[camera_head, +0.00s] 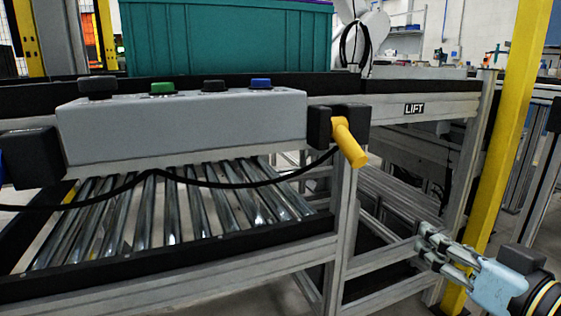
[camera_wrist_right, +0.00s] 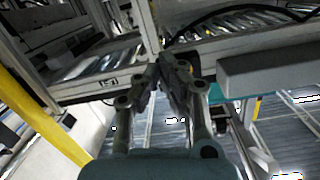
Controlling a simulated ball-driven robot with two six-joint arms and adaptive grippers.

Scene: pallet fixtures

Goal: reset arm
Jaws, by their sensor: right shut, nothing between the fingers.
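My right gripper (camera_head: 428,243) is at the lower right of the head view, in front of the metal frame and near the yellow post. It is shut with nothing in it. In the right wrist view its two fingers (camera_wrist_right: 168,72) meet at the middle, with the conveyor frame behind them. The fingers look clear of the frame, though the exact gap cannot be told. My left gripper is in neither view.
A teal crate (camera_head: 225,40) stands behind. A yellow post (camera_head: 510,120) rises at the right.

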